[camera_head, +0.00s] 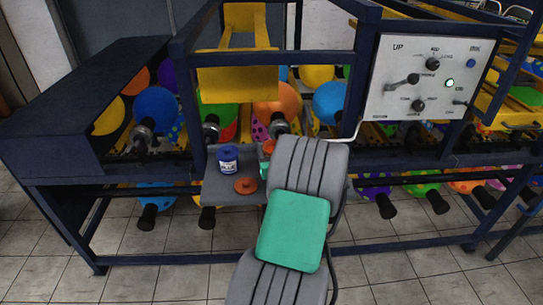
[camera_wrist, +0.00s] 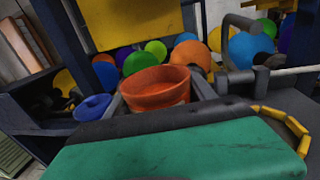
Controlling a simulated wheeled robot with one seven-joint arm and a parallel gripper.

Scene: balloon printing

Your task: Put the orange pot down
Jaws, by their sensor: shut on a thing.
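The orange pot (camera_wrist: 158,86) is an open round tub between the two grey fingers of my gripper (camera_wrist: 160,98) in the wrist view. My gripper is shut on it, and the pot looks roughly upright. In the head view only a sliver of the orange pot (camera_head: 267,147) shows, at the right of the small grey shelf (camera_head: 219,191). My arm hides the rest of it and most of my gripper. I cannot tell whether the pot's base touches the shelf.
A blue pot (camera_head: 228,160) stands on the shelf's left, with a flat orange disc (camera_head: 245,185) in front. The blue pot also shows in the wrist view (camera_wrist: 92,108). Balloons (camera_head: 156,108) and the dark blue machine frame stand close behind. A control panel (camera_head: 422,80) is right.

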